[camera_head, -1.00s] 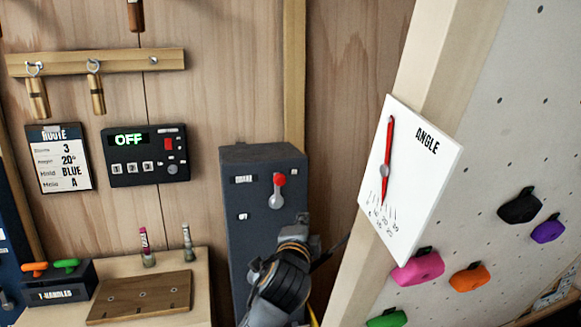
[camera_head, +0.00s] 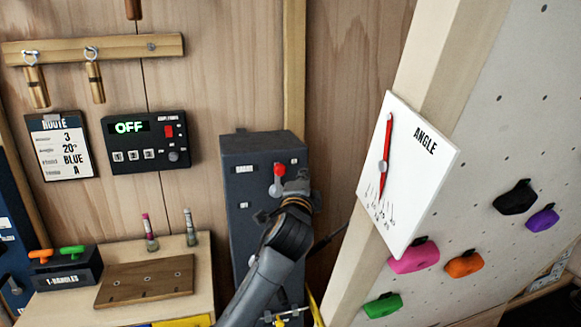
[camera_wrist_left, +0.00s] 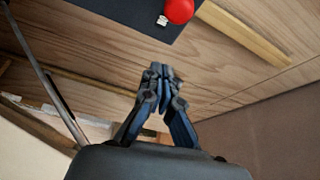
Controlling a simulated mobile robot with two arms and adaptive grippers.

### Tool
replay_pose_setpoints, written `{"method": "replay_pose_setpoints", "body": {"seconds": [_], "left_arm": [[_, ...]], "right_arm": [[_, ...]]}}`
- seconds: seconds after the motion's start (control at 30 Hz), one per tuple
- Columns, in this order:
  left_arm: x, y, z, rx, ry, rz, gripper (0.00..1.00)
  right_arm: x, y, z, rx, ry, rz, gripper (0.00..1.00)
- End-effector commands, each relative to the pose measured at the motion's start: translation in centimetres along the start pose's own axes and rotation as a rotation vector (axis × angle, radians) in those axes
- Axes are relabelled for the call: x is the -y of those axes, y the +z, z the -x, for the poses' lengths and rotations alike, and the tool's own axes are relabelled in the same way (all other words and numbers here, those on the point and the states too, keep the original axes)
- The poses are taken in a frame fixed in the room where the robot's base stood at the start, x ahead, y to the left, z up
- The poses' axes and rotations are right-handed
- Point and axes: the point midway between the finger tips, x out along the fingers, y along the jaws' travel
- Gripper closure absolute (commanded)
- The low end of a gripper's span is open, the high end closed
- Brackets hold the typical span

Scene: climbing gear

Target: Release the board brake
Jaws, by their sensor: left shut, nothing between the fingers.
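The dark grey box (camera_head: 250,225) stands against the wooden wall in the head view. Its front carries a lever with a red knob (camera_head: 279,169) at the top and a grey stem (camera_head: 275,189) below, with a small white label (camera_head: 244,169) to the left. The knob also shows at the top of the left wrist view (camera_wrist_left: 179,9). My left gripper (camera_head: 298,182) is just right of the lever. Its fingertips (camera_wrist_left: 160,72) are together and empty, below the knob in the wrist view, with a visible gap. My right gripper is not in view.
A white angle board (camera_head: 405,190) with a red pointer is on the post at right, beside the climbing wall with coloured holds. A control panel (camera_head: 146,142) reading OFF is on the wall at left. A bench (camera_head: 205,285) with a wooden block stands below it.

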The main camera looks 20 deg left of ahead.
Motion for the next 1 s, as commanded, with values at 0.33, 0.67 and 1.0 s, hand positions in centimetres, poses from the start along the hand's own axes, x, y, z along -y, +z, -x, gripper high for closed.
{"method": "replay_pose_setpoints", "body": {"seconds": [0.33,0.67,1.0], "left_arm": [[0.4,1.4,-3.9,0.002,0.003,-0.001,1.00],[0.1,3.7,-2.9,0.000,0.000,0.001,1.00],[-0.1,3.8,-2.9,0.000,0.000,0.002,1.00]], "right_arm": [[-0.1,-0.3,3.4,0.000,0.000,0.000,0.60],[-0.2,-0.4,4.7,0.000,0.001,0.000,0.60],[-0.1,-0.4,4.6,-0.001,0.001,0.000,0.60]]}}
